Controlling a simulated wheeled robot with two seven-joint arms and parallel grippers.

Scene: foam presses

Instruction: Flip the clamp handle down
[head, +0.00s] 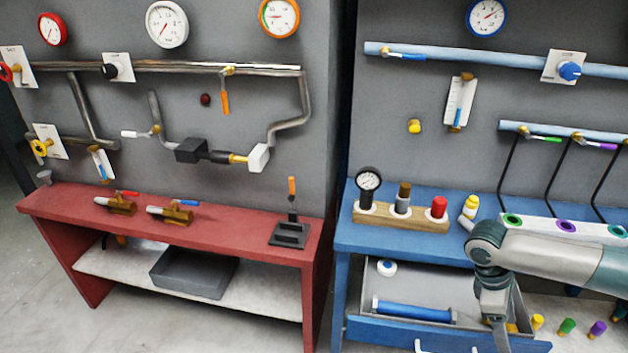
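A toggle clamp (289,235) with a dark base sits at the right end of the red bench (190,212). Its orange-tipped handle (292,187) stands upright. My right arm comes in from the right over the blue bench, with its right gripper (494,312) pointing down over the open drawer. This gripper is well to the right of the clamp and apart from it. Its fingertips are at or below the bottom edge, so I cannot tell whether it is open. My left gripper is not in view.
Two brass valves, one with a red lever (122,205) and one with a blue lever (175,213), lie left of the clamp. Pipes and gauges cover the wall behind. The blue bench holds a wooden block (400,218); its drawer (405,332) stands open. A gap separates the benches.

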